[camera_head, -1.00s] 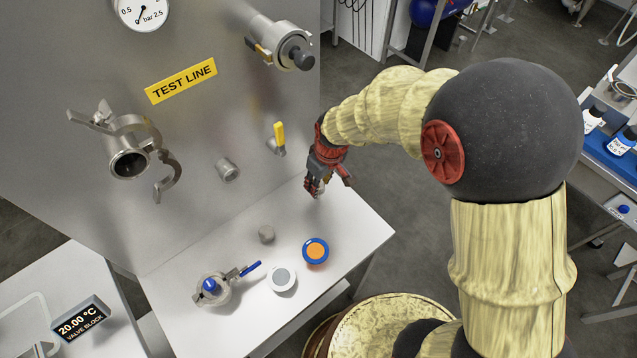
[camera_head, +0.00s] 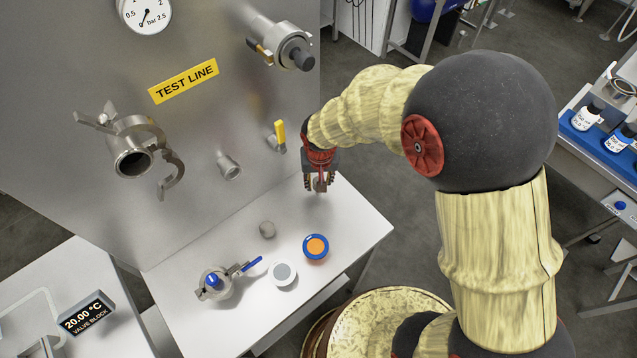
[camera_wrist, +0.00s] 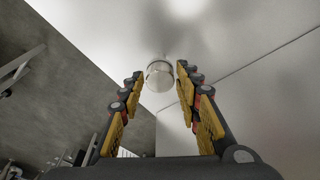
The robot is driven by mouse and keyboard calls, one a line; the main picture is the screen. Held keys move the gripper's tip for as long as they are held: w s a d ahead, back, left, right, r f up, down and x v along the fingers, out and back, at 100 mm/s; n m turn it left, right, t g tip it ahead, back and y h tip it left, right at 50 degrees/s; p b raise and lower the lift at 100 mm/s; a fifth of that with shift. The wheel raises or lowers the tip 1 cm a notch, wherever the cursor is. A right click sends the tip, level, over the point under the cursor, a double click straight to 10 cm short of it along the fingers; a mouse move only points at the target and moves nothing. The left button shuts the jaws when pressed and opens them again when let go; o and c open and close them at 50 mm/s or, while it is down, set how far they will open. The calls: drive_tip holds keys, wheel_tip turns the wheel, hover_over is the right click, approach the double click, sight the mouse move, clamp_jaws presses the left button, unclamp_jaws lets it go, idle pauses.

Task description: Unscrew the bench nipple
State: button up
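A short round metal piece, which looks like the bench nipple, shows between and just beyond my fingertips in the wrist view (camera_wrist: 160,77). In the head view a small light part of it shows between my fingers (camera_head: 320,184), mostly hidden by them. My gripper (camera_head: 318,187) points down over the back right part of the white bench. In the wrist view my gripper (camera_wrist: 160,82) is open, with a finger on each side of the piece. A narrow gap shows at the left finger; contact at the right one is hard to tell.
On the bench (camera_head: 355,230) are a small grey round piece (camera_head: 267,230), an orange-and-blue disc (camera_head: 316,247), a white-and-grey disc (camera_head: 283,274) and a blue-handled valve (camera_head: 214,284). The steel panel carries a pipe stub (camera_head: 229,167), a yellow-handled valve (camera_head: 279,137) and an open clamp (camera_head: 165,180).

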drive_tip(key=m+b, duration=0.1)
drive_tip(key=m, duration=0.2)
drive_tip(key=shift+h+b, duration=0.3)
drive_tip(key=shift+b, duration=0.1)
drive_tip(key=m+b, duration=0.2)
drive_tip(key=shift+a+f+m, duration=0.1)
drive_tip(key=shift+f+m, duration=0.1)
drive_tip(key=shift+m, duration=0.2)
drive_tip(key=shift+r+m+h+b, duration=0.2)
drive_tip(key=shift+m+h+b, duration=0.25)
drive_tip(key=shift+m, duration=0.75)
drive_tip(key=shift+c, duration=0.3)
drive_tip(key=c, duration=0.8)
clamp_jaws()
